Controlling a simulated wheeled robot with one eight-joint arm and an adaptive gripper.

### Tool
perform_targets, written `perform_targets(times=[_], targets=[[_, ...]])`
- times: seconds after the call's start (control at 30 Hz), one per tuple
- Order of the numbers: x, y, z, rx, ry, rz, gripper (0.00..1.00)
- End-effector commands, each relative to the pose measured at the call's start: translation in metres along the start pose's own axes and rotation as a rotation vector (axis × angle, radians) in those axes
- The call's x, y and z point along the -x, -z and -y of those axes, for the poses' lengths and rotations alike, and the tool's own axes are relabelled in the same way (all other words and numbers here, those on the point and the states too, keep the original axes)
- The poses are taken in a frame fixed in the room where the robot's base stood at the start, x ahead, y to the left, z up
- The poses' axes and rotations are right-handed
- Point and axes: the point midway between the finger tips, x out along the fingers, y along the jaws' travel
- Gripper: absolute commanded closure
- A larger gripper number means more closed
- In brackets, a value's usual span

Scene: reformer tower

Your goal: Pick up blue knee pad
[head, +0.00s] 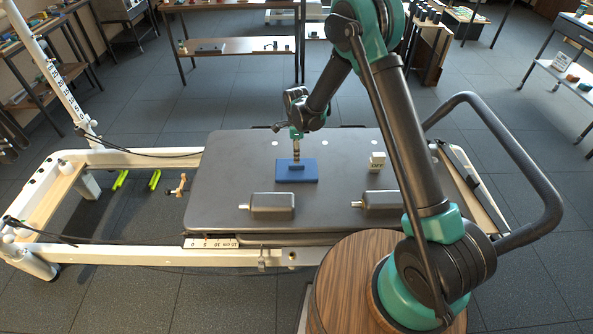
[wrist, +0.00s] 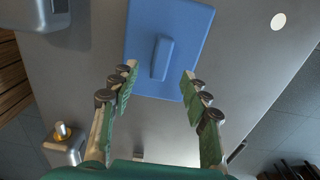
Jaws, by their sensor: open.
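The blue knee pad (head: 297,174) is a flat blue slab with a small raised block on top. It lies on the grey carriage top (head: 350,207) of the reformer. In the wrist view the pad (wrist: 200,40) is at the top centre, with its raised block (wrist: 161,58) just beyond and between the fingertips. My gripper (wrist: 160,80) is open and empty, one finger on each side of the block. In the head view my gripper (head: 296,155) is directly above the pad. I cannot tell the exact gap to the pad.
Two dark grey blocks (head: 271,204) (head: 380,201) stand at the carriage's near edge. The white reformer frame (head: 130,255) and a curved black handle (head: 530,180) border the carriage. The carriage surface around the pad is clear.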

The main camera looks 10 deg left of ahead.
Motion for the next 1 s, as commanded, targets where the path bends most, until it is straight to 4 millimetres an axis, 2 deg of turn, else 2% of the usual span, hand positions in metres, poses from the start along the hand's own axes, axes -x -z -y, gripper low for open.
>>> perform_targets(times=[0.27, 0.6, 0.9, 1.0], targets=[[-0.020, 0.000, 0.001, 0.000, 0.000, 0.000, 0.53], [-0.062, 0.000, 0.003, 0.000, 0.000, 0.000, 0.53], [-0.066, 0.000, 0.002, 0.000, 0.000, 0.000, 0.53], [-0.066, 0.000, 0.002, 0.000, 0.000, 0.000, 0.66]])
